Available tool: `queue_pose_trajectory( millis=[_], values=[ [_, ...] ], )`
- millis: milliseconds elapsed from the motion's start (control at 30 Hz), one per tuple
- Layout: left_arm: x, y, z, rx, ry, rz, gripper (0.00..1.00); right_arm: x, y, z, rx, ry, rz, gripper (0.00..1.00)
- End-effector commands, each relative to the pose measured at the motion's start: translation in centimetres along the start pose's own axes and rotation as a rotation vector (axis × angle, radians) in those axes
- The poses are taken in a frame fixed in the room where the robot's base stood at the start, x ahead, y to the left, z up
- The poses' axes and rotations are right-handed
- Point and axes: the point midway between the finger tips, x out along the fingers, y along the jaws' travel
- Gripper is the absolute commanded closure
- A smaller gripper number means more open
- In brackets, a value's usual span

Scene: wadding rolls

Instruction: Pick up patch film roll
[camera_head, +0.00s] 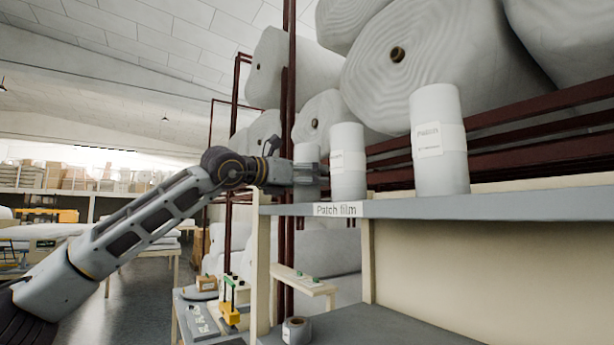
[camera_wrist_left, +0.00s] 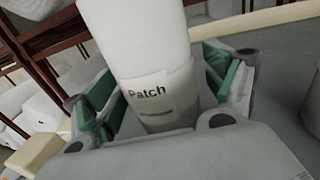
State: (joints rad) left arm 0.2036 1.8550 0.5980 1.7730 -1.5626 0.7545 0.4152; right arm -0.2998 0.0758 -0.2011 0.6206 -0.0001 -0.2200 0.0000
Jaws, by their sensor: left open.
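Several white patch film rolls stand upright on a grey shelf (camera_head: 480,208) marked "Patch film". The nearest roll (camera_head: 438,140) and the middle roll (camera_head: 347,160) carry paper labels. The farthest roll (camera_head: 306,153) is partly hidden by my left gripper (camera_head: 297,172), which reaches it from the left. In the left wrist view a roll labelled "Patch" (camera_wrist_left: 150,50) stands between the green-padded fingers of my left gripper (camera_wrist_left: 158,88). The fingers are open on either side of it; contact is not clear. My right gripper is not in view.
Large wadding rolls (camera_head: 420,70) lie on a dark red rack (camera_head: 500,125) behind the shelf. A lower grey surface (camera_head: 380,328) holds a small tape roll (camera_head: 296,330). In the left wrist view another roll (camera_wrist_left: 305,100) is close at the right.

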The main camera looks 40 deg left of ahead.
Motion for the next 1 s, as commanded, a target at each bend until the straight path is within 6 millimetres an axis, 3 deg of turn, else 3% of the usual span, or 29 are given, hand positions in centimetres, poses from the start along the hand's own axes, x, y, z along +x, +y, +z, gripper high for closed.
queue_pose_trajectory(
  millis=[167, 633, 1000],
  values=[
    [-0.01, 0.0, -0.01, 0.0, 0.0, 0.0, 0.18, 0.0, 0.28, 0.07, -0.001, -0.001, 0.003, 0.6],
    [-0.01, 0.0, -0.01, 0.0, 0.0, 0.0, 0.78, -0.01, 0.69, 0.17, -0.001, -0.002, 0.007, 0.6],
    [-0.06, 0.0, 0.28, 0.0, -0.002, 0.0, 0.78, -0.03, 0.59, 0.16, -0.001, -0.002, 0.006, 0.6]
  ],
)
